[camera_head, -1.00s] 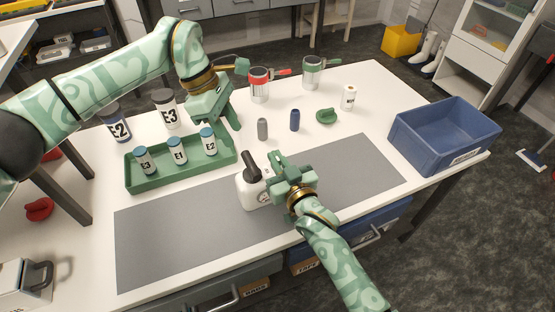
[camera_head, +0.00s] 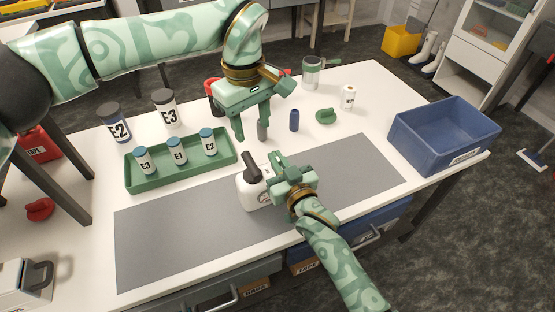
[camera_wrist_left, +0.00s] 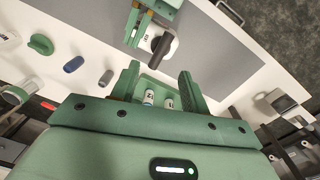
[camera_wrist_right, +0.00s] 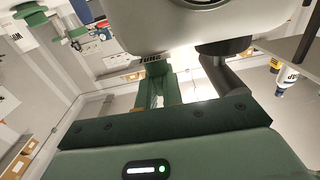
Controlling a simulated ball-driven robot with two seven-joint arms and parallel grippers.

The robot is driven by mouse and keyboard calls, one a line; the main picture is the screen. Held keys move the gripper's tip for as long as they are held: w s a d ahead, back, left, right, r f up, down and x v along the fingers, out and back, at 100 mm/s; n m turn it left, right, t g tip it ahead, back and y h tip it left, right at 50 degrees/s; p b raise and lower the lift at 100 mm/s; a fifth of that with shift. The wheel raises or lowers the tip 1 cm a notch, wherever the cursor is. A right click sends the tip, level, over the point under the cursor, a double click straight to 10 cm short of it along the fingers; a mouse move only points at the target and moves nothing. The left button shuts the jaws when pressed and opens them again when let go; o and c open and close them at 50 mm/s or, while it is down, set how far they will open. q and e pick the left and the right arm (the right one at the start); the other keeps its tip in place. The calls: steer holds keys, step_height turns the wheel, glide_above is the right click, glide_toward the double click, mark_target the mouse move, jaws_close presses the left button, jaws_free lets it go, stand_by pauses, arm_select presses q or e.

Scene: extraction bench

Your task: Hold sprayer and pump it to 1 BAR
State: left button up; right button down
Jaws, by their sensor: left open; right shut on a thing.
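The sprayer (camera_head: 252,193) is a white bottle with a black pump handle (camera_head: 251,166) and a round gauge on its front. It stands upright on the grey mat (camera_head: 170,240). Its gauge reading is too small to tell. My right gripper (camera_head: 281,176) is shut on the sprayer from the right side. The sprayer's white body (camera_wrist_right: 190,22) fills the top of the right wrist view. My left gripper (camera_head: 254,130) is open and empty, pointing down above and behind the sprayer, apart from the handle. The sprayer also shows in the left wrist view (camera_wrist_left: 150,52), beyond the left fingers.
A green tray (camera_head: 150,182) with several blue-capped vials stands left of the sprayer. Large E2 (camera_head: 116,124) and E3 (camera_head: 166,110) bottles stand behind it. A grey cylinder (camera_head: 262,131) and a blue one (camera_head: 294,121) stand behind the sprayer. A blue bin (camera_head: 405,142) sits at right.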

mark_target(254, 169)
arm_select(q)
steer(key=f+m, duration=0.1)
steer(key=f, duration=0.4)
steer(key=f+m, duration=0.1)
steer(key=f, duration=0.4)
steer(key=f+m, duration=0.1)
steer(key=f, duration=0.4)
steer(key=shift+s+a, duration=0.3)
steer(key=c, duration=0.6)
